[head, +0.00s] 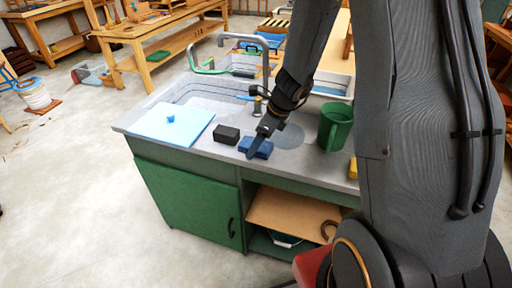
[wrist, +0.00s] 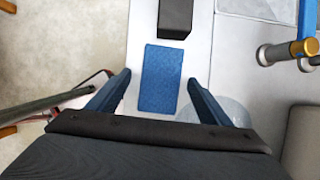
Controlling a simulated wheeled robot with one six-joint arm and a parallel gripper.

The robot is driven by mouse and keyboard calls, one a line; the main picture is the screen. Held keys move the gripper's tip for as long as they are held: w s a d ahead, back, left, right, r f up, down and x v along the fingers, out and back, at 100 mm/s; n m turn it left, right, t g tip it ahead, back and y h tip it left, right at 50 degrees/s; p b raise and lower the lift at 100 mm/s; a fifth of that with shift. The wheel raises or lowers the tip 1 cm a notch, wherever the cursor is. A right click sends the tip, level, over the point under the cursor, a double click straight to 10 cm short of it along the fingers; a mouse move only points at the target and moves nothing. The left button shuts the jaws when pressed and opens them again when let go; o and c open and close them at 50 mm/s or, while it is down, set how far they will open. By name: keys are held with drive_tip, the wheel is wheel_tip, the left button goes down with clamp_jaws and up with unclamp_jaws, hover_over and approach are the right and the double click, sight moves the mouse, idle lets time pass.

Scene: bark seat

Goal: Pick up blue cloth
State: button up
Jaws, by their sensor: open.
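The blue cloth (head: 262,149) is a small dark blue rectangle on the grey sink counter, near its front edge, in the head view. In the wrist view the cloth (wrist: 161,80) lies lengthwise between the fingers, with a gap on each side. My gripper (head: 256,143) points down over the cloth in the head view and hides part of it. In the wrist view my gripper (wrist: 158,82) is open and empty, one finger to each side of the cloth. The height of the fingertips above the counter is hard to tell.
A black block (head: 227,135) sits just left of the cloth; it also shows above it in the wrist view (wrist: 175,18). A green mug (head: 335,127) stands right. The sink and faucet (head: 268,62) are behind.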

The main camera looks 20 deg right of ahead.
drive_tip(key=c, duration=1.1)
